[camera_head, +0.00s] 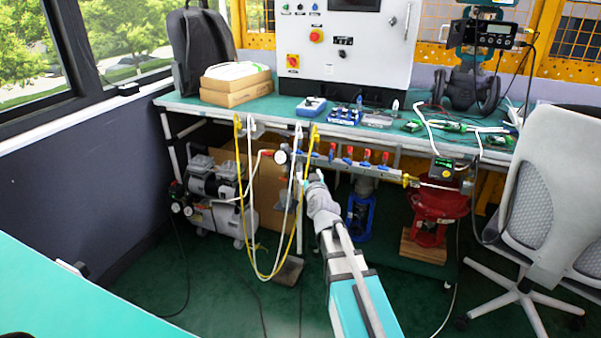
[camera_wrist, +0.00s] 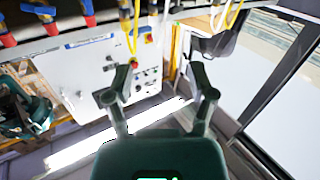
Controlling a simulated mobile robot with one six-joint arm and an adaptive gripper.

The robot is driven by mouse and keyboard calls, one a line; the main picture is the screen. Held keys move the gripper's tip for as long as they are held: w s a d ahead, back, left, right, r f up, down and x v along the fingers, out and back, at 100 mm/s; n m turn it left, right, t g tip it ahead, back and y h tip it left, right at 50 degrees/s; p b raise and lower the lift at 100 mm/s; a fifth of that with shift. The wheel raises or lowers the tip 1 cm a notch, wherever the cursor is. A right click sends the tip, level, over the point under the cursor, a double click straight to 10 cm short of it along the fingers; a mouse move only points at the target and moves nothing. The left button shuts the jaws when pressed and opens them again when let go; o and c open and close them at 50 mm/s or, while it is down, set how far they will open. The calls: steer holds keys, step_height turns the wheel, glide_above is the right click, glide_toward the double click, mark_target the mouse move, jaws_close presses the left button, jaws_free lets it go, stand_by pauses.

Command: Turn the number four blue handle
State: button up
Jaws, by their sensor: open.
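A valve manifold (camera_head: 340,163) hangs under the front edge of the bench, with a row of small blue and red handles (camera_head: 367,157). No numbers can be read, so I cannot tell which handle is number four. My gripper (camera_head: 314,177) is just in front of and below the left part of the manifold, apart from the handles as far as I can see. In the wrist view, my gripper (camera_wrist: 160,82) is open, with nothing between its fingers. Blue handles with red parts (camera_wrist: 88,12) show at that view's upper left, away from the fingers.
Yellow and white hoses (camera_head: 241,205) hang down left of my gripper. The green bench (camera_head: 225,109) carries boxes (camera_head: 236,92) and a control cabinet (camera_head: 350,50). A red valve (camera_head: 432,205) is below right; an office chair (camera_head: 565,190) stands at the right.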

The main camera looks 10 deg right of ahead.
steer(key=s+a+r+n+g+y+p, duration=0.1)
steer(key=s+a+r+g+p, duration=0.3)
steer(key=p, duration=1.2)
steer(key=s+r+g+y, duration=0.1)
steer(key=s+g, duration=0.3)
steer(key=s, duration=0.1)
steer(key=shift+s+a+r+n+y, duration=0.15)
steer(key=shift+s+a+n+y, duration=0.15)
steer(key=shift+y, duration=0.1)
steer(key=s+d+f+m+g+h, duration=0.1)
steer(key=s+f+g, duration=0.2)
steer(key=s, duration=0.6)
steer(key=s+d+f+m+g+h, duration=0.1)
steer(key=s+d+f+g, duration=0.1)
steer(key=s+g, duration=0.4)
steer(key=s+f, duration=0.1)
steer(key=s, duration=0.2)
steer(key=shift+s+d+f+g+h, duration=0.15)
steer(key=shift+s+f+g+h, duration=0.15)
steer(key=shift+h, duration=0.1)
